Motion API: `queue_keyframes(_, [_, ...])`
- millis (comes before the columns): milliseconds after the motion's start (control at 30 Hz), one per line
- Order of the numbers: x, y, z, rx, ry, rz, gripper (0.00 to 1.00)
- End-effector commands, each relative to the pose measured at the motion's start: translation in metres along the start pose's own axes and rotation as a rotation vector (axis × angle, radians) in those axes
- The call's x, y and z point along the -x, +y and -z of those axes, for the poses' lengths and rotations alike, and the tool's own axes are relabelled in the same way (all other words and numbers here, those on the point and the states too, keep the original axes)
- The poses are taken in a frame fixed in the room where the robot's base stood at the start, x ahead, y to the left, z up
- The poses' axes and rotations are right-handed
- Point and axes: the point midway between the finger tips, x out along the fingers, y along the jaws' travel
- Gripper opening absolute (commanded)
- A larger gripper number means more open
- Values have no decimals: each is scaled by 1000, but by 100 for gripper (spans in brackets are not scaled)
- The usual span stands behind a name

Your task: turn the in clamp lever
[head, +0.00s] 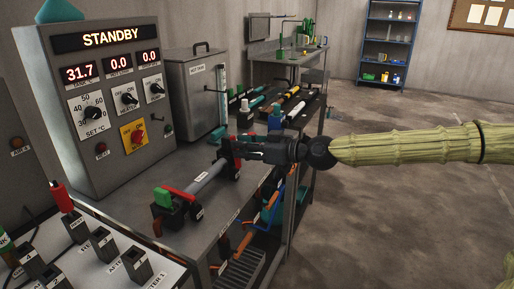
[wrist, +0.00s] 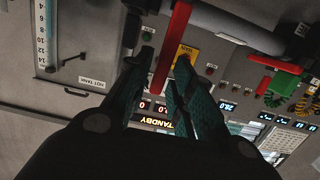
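A grey tube (head: 206,178) lies along the bench between two clamped ends. The near end has a red lever (head: 179,192) beside a green block (head: 162,197). The far end has another red lever (head: 232,158), partly hidden by my gripper (head: 238,149). In the wrist view, my gripper (wrist: 166,58) has its fingers apart, with this far red lever (wrist: 172,42) showing between them. Whether either finger touches it I cannot tell. The small white labels at the clamps are too small to read, so which is the in clamp is unclear.
A control box (head: 98,95) reading STANDBY stands behind the tube. A grey hot tank (head: 190,90) stands beyond it. Bottles and tools (head: 290,105) crowd the bench's far end. Open floor (head: 400,210) lies right.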

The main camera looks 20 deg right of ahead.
Motion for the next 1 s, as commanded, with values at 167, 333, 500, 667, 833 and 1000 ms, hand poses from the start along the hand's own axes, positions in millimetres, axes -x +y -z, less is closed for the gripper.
queue_keyframes(167, [12, 0, 2, 0, 3, -1, 23])
queue_keyframes(333, [24, 0, 1, -1, 3, 0, 23])
queue_keyframes(500, [33, 1, 1, 0, 2, -2, 23])
queue_keyframes(667, [41, 1, 1, -1, 3, -2, 23])
queue_keyframes(833, [49, 1, 1, -1, 4, -1, 23])
queue_keyframes(1000, [55, 2, 1, -1, 2, -2, 23])
